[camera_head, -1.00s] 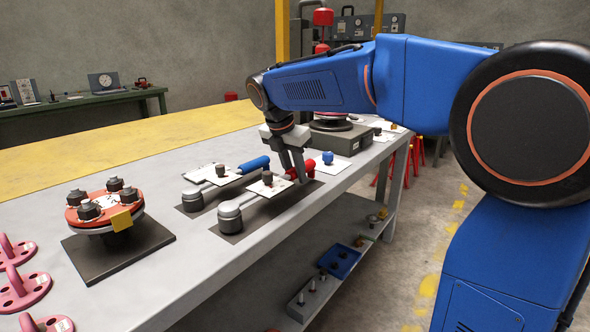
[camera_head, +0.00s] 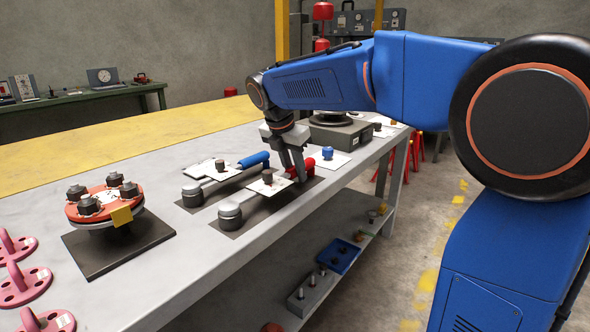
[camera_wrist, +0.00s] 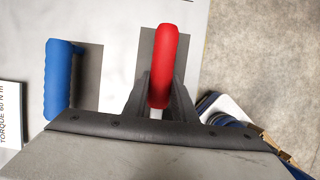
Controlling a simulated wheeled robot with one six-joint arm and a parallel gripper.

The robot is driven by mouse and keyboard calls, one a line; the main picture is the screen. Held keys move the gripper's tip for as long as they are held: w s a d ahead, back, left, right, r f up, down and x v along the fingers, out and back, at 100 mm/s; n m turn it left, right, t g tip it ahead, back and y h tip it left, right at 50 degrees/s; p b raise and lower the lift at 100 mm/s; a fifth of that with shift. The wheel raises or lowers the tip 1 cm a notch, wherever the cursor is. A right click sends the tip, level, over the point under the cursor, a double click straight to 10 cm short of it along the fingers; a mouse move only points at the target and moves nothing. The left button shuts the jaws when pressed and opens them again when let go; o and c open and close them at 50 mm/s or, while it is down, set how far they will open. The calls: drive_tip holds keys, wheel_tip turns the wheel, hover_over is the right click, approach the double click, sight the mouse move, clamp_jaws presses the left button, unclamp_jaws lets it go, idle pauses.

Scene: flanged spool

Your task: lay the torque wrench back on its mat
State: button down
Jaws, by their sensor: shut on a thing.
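The torque wrench has a red handle (camera_head: 306,167) and a round grey head (camera_head: 230,214). It lies along its dark mat (camera_head: 240,229), on or just above it; I cannot tell whether it touches. My gripper (camera_head: 298,175) is shut on the red handle, with its fingers pointing down. In the wrist view, the red handle (camera_wrist: 170,60) sticks out between the fingers, with the dark mat (camera_wrist: 147,50) showing at its left.
A blue-handled wrench (camera_head: 253,160) lies on its own mat just left. A red flanged spool (camera_head: 105,203) stands on a dark plate nearer me. A blue piece (camera_head: 327,152) on a white card and a grey box (camera_head: 340,135) are beyond. The bench edge is close on the right.

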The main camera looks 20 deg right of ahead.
sight(281, 177)
drive_tip(key=c, duration=1.4)
unclamp_jaws()
drive_tip(key=v, duration=1.7)
drive_tip(key=s+d+f+m+t+y, duration=0.1)
drive_tip(key=s+d+f+m, duration=0.45)
drive_tip(key=s, duration=0.25)
drive_tip(key=s+d+f+m+y, duration=0.1)
drive_tip(key=s+d+f+m, duration=0.3)
drive_tip(key=s+f+m, duration=0.75)
drive_tip(key=f, duration=0.1)
drive_tip(key=s+d+f+m+t+y, duration=0.1)
drive_tip(key=s+f+m, duration=0.3)
drive_tip(key=s+f, duration=0.1)
drive_tip(key=s+d+f+m, duration=0.1)
drive_tip(key=s+f+m, duration=0.3)
drive_tip(key=s+f, duration=0.1)
drive_tip(key=shift+s+d+f, duration=0.1)
drive_tip(key=shift+s+f, duration=0.05)
drive_tip(key=shift+f, duration=0.3)
drive_tip(key=shift+s+d+f, duration=0.1)
drive_tip(key=shift+f, duration=0.35)
